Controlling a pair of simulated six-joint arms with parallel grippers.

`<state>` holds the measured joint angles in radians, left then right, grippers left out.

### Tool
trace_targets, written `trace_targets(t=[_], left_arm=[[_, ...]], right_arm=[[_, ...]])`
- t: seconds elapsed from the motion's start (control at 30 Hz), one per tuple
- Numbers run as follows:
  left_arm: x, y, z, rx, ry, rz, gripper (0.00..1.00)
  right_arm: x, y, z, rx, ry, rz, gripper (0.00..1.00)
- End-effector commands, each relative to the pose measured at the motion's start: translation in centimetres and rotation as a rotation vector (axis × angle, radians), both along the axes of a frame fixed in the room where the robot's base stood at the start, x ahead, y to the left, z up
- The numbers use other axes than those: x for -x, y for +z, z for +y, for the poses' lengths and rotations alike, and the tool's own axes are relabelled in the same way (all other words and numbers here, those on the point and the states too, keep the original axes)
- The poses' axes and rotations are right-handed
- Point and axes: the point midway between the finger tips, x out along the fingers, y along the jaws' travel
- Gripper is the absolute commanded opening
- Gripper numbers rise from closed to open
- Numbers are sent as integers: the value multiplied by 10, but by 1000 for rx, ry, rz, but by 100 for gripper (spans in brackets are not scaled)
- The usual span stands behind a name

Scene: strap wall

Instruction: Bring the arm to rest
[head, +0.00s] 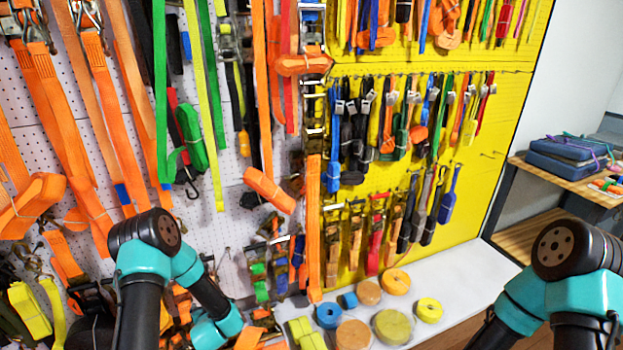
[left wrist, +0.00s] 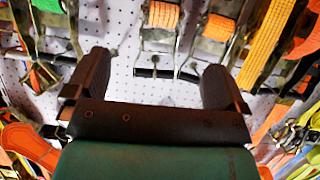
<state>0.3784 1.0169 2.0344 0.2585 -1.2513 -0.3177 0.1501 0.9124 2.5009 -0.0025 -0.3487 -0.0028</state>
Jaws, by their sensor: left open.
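My left gripper (left wrist: 157,90) shows in the left wrist view with its two dark fingers spread wide and nothing between them. It faces the white perforated wall panel (left wrist: 125,62). In the head view my left arm comes in at the lower left, in front of the hanging straps, and its gripper is not clearly visible there. My right arm stands at the lower right of the head view, and its gripper is out of the picture.
Orange straps (head: 60,110) and green straps (head: 161,90) hang close to my left arm. A yellow panel (head: 480,185) holds several rows of straps. Strap rolls (head: 393,326) lie on a white shelf (head: 465,280). A wooden shelf unit (head: 575,182) stands at the right.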

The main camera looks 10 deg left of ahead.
Motion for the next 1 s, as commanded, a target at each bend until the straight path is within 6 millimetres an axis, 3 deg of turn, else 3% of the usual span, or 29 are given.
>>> trace_targets(t=[0.17, 0.27, 0.4, 0.53, 0.7, 0.8, 1.0], left_arm=[[17, -14, -53, 150, -124, 129, 100], [41, -23, -98, 274, -224, 258, 100], [94, -30, -160, 443, -358, 482, 100], [153, -26, -205, 565, -459, 701, 100], [208, -16, -233, 646, -527, 904, 100], [221, -13, -238, 661, -540, 951, 100], [222, -13, -238, 663, -541, 956, 100]], right_arm=[[0, 0, 0, 0, 0, 0, 43], [0, 0, 0, 0, 0, 0, 43], [0, 0, 0, 0, 0, 0, 43], [0, 0, 0, 0, 0, 0, 43], [0, 0, 0, 0, 0, 0, 43], [0, 0, 0, 0, 0, 0, 43], [0, 0, 0, 0, 0, 0, 43]])
